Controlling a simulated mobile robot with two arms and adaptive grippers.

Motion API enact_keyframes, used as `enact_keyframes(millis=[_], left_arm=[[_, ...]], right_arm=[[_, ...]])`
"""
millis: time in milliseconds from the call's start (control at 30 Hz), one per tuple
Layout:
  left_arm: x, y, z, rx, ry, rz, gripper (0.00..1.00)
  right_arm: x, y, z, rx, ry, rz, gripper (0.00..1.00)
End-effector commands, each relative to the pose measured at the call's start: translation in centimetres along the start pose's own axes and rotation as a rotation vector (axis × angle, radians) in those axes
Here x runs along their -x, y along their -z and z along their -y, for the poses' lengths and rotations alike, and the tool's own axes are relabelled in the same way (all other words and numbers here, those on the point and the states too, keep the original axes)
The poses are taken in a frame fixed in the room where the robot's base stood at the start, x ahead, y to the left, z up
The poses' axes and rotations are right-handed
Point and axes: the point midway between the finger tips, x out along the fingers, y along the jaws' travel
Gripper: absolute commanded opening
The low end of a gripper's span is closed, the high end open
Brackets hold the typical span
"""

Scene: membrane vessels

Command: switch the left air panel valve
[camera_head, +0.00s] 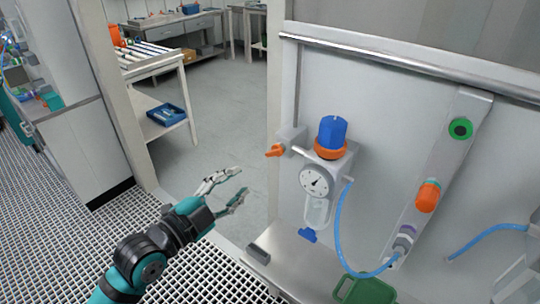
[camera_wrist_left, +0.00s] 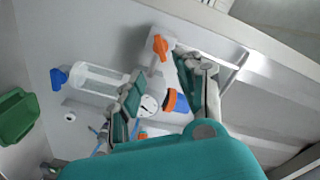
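The left air panel valve (camera_head: 275,150) is a small orange handle on a grey block at the left side of the air unit. In the left wrist view the orange handle (camera_wrist_left: 160,46) shows above and between the fingers. The air unit has a blue knob (camera_head: 332,132) with an orange ring, a round gauge (camera_head: 314,180) and a clear bowl (camera_head: 318,212). My left gripper (camera_head: 240,184) is open and empty, left of the valve and somewhat lower, apart from it. In the left wrist view my left gripper (camera_wrist_left: 160,88) has its fingers spread. My right gripper is not in view.
A blue hose (camera_head: 345,240) loops from the air unit to a fitting on a slanted grey manifold (camera_head: 440,160) with green and orange parts. A green object (camera_head: 364,289) lies on the ledge below. A metal rail (camera_head: 400,62) runs above. Open floor (camera_head: 215,125) lies behind my left gripper.

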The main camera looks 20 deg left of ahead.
Motion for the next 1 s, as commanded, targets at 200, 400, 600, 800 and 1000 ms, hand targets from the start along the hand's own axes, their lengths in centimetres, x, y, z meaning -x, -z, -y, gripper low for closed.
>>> enact_keyframes(millis=[200, 400, 600, 800, 1000], left_arm=[[-5.0, 0.3, 0.5, 0.003, 0.004, -0.002, 0.36], [-8.9, 0.3, 0.3, 0.002, 0.001, -0.002, 0.36], [-11.3, 0.2, 0.2, 0.000, 0.001, -0.001, 0.36], [-12.0, 0.1, 0.1, -0.002, -0.001, -0.001, 0.36], [-11.9, 0.1, 0.0, -0.002, -0.001, -0.001, 0.36]], right_arm=[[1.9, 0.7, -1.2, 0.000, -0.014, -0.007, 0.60], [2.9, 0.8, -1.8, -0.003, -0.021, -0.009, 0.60], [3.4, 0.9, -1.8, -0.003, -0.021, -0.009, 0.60], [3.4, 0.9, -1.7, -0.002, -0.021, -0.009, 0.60], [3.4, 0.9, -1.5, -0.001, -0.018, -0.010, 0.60]])
